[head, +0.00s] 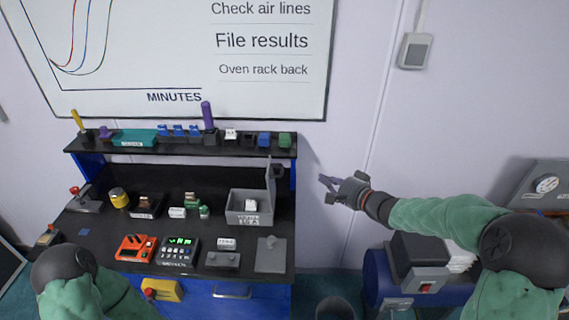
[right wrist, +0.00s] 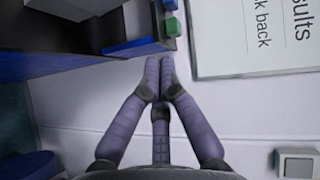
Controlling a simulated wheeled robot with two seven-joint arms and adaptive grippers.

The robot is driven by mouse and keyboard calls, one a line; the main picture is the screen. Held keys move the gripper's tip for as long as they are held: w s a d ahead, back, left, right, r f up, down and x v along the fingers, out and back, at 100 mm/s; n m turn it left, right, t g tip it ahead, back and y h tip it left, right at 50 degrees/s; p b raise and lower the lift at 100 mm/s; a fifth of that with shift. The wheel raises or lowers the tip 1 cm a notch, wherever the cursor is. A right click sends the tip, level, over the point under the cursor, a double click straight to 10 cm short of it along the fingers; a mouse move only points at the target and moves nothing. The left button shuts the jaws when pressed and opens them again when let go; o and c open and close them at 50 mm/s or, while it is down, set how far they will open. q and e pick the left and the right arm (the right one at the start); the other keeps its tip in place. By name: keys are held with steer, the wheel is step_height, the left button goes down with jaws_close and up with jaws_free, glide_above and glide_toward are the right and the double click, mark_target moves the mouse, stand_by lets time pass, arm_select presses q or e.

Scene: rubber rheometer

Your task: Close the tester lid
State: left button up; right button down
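The tester is a grey open-topped box (head: 238,216) with a label on its front, standing on the right part of the black bench. A white piece (head: 251,205) sits inside it. Its grey lid (head: 270,181) appears to stand upright at the box's right side, so the lid is open. My right gripper (head: 327,182) is in the air to the right of the bench, apart from the lid. In the right wrist view its purple fingers (right wrist: 160,68) come together at the tips with nothing visible between them. My left gripper is out of view.
A raised shelf (head: 180,149) with small coloured blocks runs along the bench's back. An orange device (head: 134,247), a keypad device (head: 180,250) and a grey plate (head: 271,255) stand at the front. A blue machine (head: 378,285) is at the lower right.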

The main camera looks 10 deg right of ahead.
steer(key=b, duration=0.1)
glide_toward(282, 165)
steer(key=w+d, duration=0.2)
steer(key=w, duration=0.1)
steer(key=a, duration=0.1)
steer(key=w+a+f, duration=0.1)
steer(key=a, duration=0.1)
steer(key=shift+w+a+f+b, duration=0.15)
steer(key=shift+w+a+b, duration=0.2)
steer(key=shift+b, duration=0.05)
steer(key=shift+a, duration=0.15)
